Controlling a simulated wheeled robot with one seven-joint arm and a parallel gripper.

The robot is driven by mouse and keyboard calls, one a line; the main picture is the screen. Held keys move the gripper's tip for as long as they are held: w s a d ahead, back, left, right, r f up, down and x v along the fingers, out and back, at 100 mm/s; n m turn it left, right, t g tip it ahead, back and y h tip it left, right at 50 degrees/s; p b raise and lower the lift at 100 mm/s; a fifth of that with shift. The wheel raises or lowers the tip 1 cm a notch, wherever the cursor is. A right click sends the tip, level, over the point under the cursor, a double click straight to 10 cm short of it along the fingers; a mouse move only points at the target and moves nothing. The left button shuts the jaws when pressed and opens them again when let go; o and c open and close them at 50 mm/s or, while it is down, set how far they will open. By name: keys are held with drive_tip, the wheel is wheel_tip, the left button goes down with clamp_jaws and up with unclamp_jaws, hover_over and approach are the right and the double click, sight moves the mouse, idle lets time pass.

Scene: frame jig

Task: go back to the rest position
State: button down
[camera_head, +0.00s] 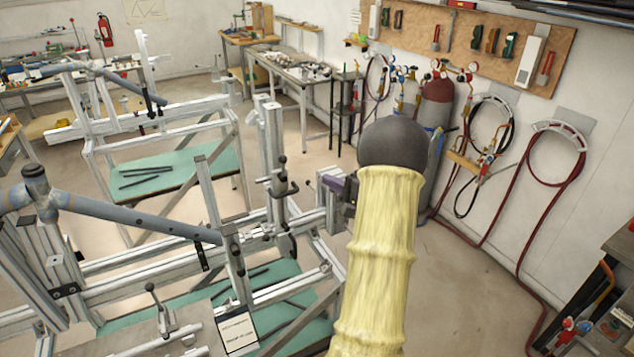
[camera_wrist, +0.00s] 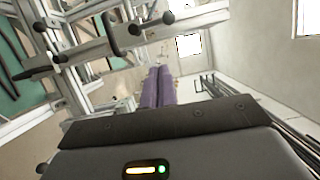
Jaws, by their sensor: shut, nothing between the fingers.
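My gripper shows in the wrist view (camera_wrist: 157,88) as two purple fingers pressed together with nothing between them. Most of the gripper is hidden behind my arm in the head view. The jig holds a blue-grey tube frame (camera_head: 130,215) on its left side.
A second jig (camera_head: 150,115) stands behind. Green shelves (camera_head: 170,175) with dark bars sit low in the jigs. A red gas cylinder (camera_head: 436,105) and hose reels (camera_head: 558,150) line the right wall. A dark bench (camera_head: 620,245) is at the right edge. The floor (camera_head: 470,290) right of my arm is clear.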

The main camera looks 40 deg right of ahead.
drive_tip(key=shift+s, duration=0.85)
drive_tip(key=shift+w+d, duration=0.1)
drive_tip(key=shift+d, duration=0.05)
drive_tip(key=w+a+f+n+g+h+b, duration=0.2)
drive_tip(key=a+f+n+g, duration=0.1)
drive_tip(key=a, duration=0.4)
drive_tip(key=w+a+f+n+g+h+b, duration=0.1)
drive_tip(key=w+a+f+n+g+h, duration=0.2)
drive_tip(key=a, duration=0.5)
drive_tip(key=s+a+f+n+g+y+b, duration=0.1)
drive_tip(key=s+a+f+n+g, duration=0.2)
drive_tip(key=s+a, duration=0.6)
drive_tip(key=s+a+f+n+g+y+b, duration=0.1)
drive_tip(key=s+a+f+n+g, duration=0.2)
drive_tip(key=s+a+n+g, duration=0.3)
drive_tip(key=s+a+n, duration=0.1)
drive_tip(key=s+a, duration=0.3)
drive_tip(key=shift+a+f+n, duration=0.2)
drive_tip(key=shift+a+n, duration=0.1)
drive_tip(key=shift+a, duration=0.1)
